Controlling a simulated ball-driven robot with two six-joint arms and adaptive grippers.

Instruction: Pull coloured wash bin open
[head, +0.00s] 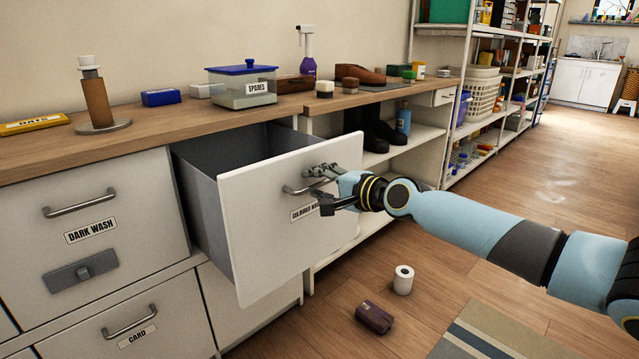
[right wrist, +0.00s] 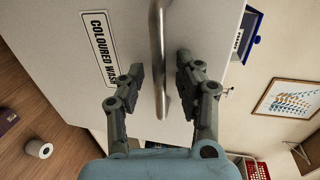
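The coloured wash bin (head: 262,223) is a white-fronted drawer with a grey inside. It stands well out from the cabinet, and its inside looks empty where it shows. Its metal bar handle (head: 291,190) is on the front, above a label partly hidden by my right gripper (head: 322,186). In the right wrist view the handle (right wrist: 158,45) runs between the two fingers of the right gripper (right wrist: 159,66). The fingers are spread, with a gap on each side of the bar. The label (right wrist: 99,48) reads "COLOURED WASH". My left gripper is not in view.
The dark wash bin (head: 88,225) and card drawer (head: 130,328) are shut at the left. A paper roll (head: 403,280) and a dark brown block (head: 374,317) lie on the floor near the open bin. The counter (head: 160,126) holds several items.

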